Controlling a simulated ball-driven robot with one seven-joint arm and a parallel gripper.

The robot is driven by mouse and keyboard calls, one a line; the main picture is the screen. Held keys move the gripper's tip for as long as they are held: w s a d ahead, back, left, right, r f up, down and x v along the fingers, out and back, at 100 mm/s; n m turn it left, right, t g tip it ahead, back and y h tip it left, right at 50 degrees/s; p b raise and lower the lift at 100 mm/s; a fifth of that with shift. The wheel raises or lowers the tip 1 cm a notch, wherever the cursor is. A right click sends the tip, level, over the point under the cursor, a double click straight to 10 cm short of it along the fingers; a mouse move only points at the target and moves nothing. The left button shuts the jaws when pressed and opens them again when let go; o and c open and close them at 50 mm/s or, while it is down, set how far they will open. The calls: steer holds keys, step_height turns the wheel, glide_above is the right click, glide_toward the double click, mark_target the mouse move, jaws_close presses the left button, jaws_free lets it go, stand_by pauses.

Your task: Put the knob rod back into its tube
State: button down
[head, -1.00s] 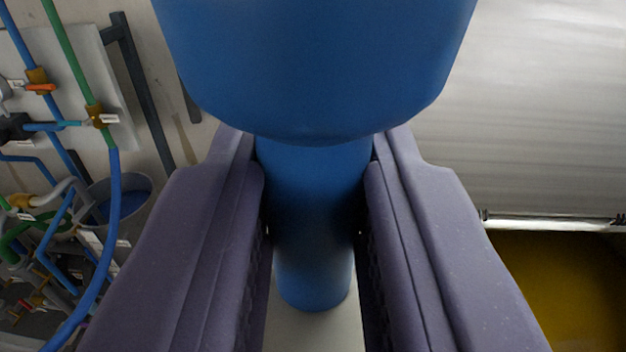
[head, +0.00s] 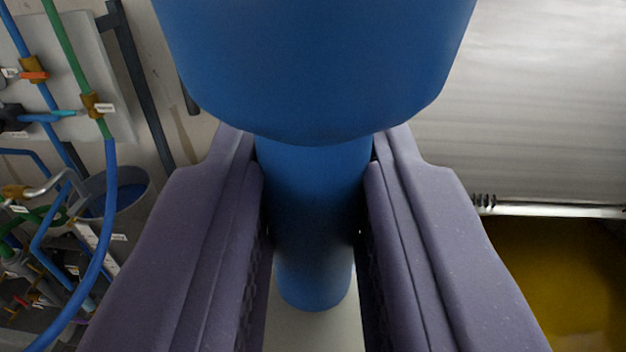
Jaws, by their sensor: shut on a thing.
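The knob rod (head: 315,70) is blue, with a wide knob at the top of the view and a narrower round shaft below it. My gripper (head: 315,225) has two purple-grey fingers, one on each side of the shaft, and is shut on it just under the knob. The shaft's lower end shows between the fingers, over a pale surface. I cannot make out the tube in this view; the knob and fingers hide much of the middle.
At the left are blue and green pipes (head: 110,200) with valves and small tags, and a grey bucket (head: 140,190) with blue inside. At the right is a large shiny metal surface (head: 530,100), with a yellow-brown area (head: 570,280) below its edge.

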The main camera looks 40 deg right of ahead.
mark_target(312, 348)
steer(key=shift+f+b, duration=3.7)
steer(key=shift+f, duration=0.1)
step_height(312, 348, down, 10)
steer(key=b, duration=1)
step_height(312, 348, down, 10)
steer(key=b, duration=0.5)
steer(key=shift+b, duration=0.4)
